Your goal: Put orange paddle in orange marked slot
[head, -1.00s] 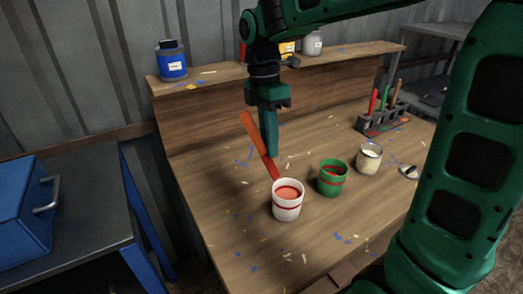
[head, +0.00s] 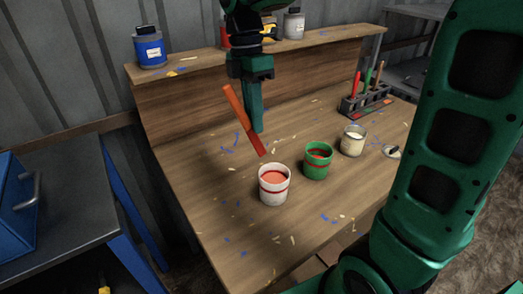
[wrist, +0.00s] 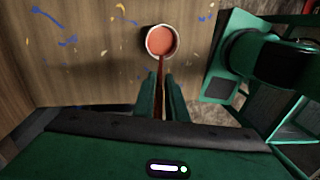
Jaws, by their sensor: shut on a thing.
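The orange paddle (head: 241,118) is a long flat stick, orange at the top and redder toward its lower end. My gripper (head: 256,128) is shut on it and holds it tilted, lower end toward the white pot with a red band (head: 273,186). That end shows just above and behind the pot's rim. In the wrist view the paddle (wrist: 161,80) runs between my fingers (wrist: 160,92) toward the pot of orange paint (wrist: 161,41). The dark slotted rack (head: 366,104) at the back right holds red, green and brown-handled paddles. I cannot make out an orange mark on it.
A green pot (head: 317,161), a cream pot (head: 353,141) and a small lid-like item (head: 392,151) stand on the wooden bench right of the white pot. A raised shelf (head: 200,68) with a blue jar (head: 149,47) runs along the back. The bench's front left is free.

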